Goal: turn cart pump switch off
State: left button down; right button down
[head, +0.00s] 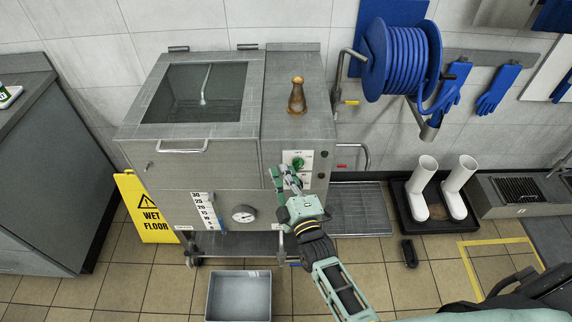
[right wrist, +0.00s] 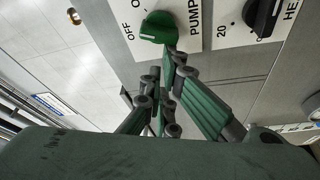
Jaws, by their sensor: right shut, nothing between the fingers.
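The steel cart (head: 215,165) stands against the wall, with a control panel on its front right. The green pump switch (head: 298,161) is on that panel. In the right wrist view the green knob (right wrist: 158,27) sits on a white plate with OFF and PUMP lettering; I cannot tell surely which mark it points to. My right gripper (head: 283,175) is at the panel just below the knob. In the right wrist view its fingers (right wrist: 168,62) are together and empty, tips close to the knob's lower edge; contact is unclear. My left gripper is not in view.
A black heater knob (right wrist: 263,17) is beside the pump knob. A grey bin (head: 238,296), wet floor sign (head: 150,208) and white boots (head: 421,190) are nearby.

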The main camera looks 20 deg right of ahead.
jog(key=n, duration=0.1)
jog(key=f+n, duration=0.1)
jog(key=shift+n+g+p, duration=0.35)
jog(key=shift+n+g, duration=0.05)
jog(key=shift+f, duration=0.25)
jog(key=shift+w, duration=0.1)
dwell(0.4)
